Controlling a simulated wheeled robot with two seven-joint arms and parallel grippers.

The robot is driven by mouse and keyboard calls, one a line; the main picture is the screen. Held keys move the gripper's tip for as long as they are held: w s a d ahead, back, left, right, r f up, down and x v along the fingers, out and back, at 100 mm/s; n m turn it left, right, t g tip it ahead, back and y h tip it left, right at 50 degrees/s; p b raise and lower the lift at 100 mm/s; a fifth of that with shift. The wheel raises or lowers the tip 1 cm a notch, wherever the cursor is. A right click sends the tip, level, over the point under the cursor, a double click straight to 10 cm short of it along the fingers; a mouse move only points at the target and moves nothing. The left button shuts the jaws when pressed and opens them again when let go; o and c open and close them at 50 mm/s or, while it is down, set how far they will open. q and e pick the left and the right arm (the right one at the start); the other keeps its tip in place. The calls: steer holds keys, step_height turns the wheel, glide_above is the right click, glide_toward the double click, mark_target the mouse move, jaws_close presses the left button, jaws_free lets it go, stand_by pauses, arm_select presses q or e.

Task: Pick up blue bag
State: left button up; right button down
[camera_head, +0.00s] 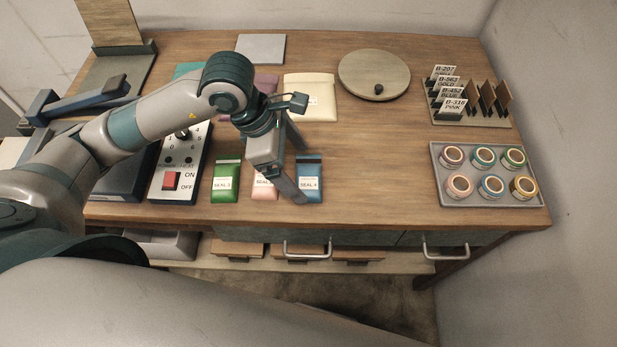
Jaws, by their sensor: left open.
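The blue bag (311,183), labelled SEAL 4, lies flat near the front edge of the wooden table, at the right end of a row of small bags. A green bag (226,182) labelled SEAL 3 lies to the left, with a pink bag (264,189) between them. My left gripper (301,171) is open over the blue bag's left side. One finger covers part of the pink bag and reaches the blue bag's left edge; the other is farther back. I cannot tell whether it touches the bag. My right gripper is not in view.
A control box (180,163) with a red switch stands left of the bags. A grey tray of tape rolls (487,202) and a card rack (470,122) are at the right. A round disc (374,75) and cream envelope (314,95) lie behind. The table right of the blue bag is clear.

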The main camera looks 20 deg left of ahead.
mark_target(308, 179)
arm_select(q)
steer(key=p+x, duration=0.1)
steer(key=x, duration=0.2)
steer(key=shift+w, duration=0.1)
steer(key=shift+d+f+p, duration=0.2)
steer(key=shift+f+p, duration=0.1)
steer(key=shift+f, duration=0.15)
steer(key=shift+w+f, duration=0.1)
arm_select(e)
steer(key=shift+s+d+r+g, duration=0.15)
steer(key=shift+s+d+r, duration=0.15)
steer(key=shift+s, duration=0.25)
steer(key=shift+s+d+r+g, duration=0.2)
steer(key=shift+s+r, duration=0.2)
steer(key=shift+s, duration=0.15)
arm_select(q)
steer(key=shift+c, duration=0.5)
steer(key=c, duration=1.1)
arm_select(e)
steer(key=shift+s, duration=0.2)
